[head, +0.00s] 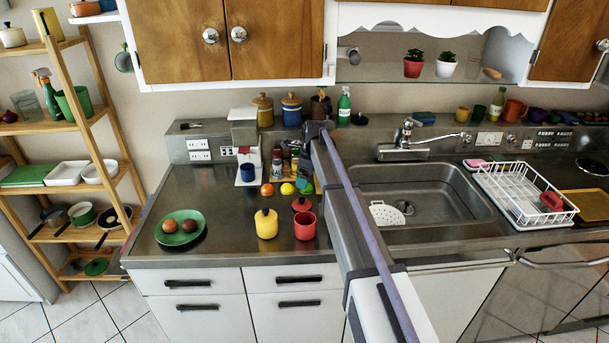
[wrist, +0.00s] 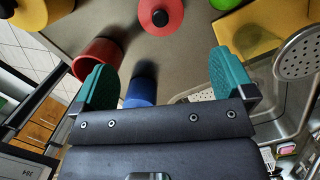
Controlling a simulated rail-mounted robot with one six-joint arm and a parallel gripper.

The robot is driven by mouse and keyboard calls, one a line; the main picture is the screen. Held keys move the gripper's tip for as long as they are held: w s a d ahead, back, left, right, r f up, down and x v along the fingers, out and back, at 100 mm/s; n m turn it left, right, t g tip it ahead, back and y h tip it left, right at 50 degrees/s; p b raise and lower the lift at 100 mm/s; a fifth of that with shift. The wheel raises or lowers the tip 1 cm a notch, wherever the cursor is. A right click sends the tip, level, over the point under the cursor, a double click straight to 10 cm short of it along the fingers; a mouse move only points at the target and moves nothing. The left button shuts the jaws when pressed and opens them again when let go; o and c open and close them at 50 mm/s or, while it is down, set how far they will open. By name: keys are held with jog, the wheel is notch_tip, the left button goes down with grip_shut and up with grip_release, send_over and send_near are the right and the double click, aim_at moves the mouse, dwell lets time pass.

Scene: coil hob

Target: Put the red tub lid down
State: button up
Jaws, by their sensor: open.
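The red tub lid (head: 302,204), with a black knob, lies on the steel counter just behind the open red tub (head: 305,226). In the wrist view the lid (wrist: 148,22) shows at the top edge, apart from the red tub (wrist: 97,60) at left. My gripper (head: 306,184) is above the counter behind the lid, partly hidden by my arm. In the wrist view its teal fingers (wrist: 165,82) are wide apart. Nothing is held between them. A blue object (wrist: 140,92) shows beyond the gap, partly hidden by the gripper body.
A yellow lidded tub (head: 266,224) stands left of the red tub. An orange (head: 267,190) and a lemon (head: 287,189) lie behind. The sink (head: 425,200) is right. Counter between plate and yellow tub is clear.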

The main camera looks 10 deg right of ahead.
jog(key=s+n+b, duration=0.1)
jog(key=s+n, duration=1.1)
jog(key=s, duration=0.9)
jog(key=s+a+f+n+g+h, duration=0.1)
jog(key=s+n, duration=1.1)
jog(key=s, duration=0.9)
jog(key=shift+a+f+h+b, duration=0.25)
jog(key=shift+h+b, duration=0.05)
jog(key=shift+b, duration=0.1)
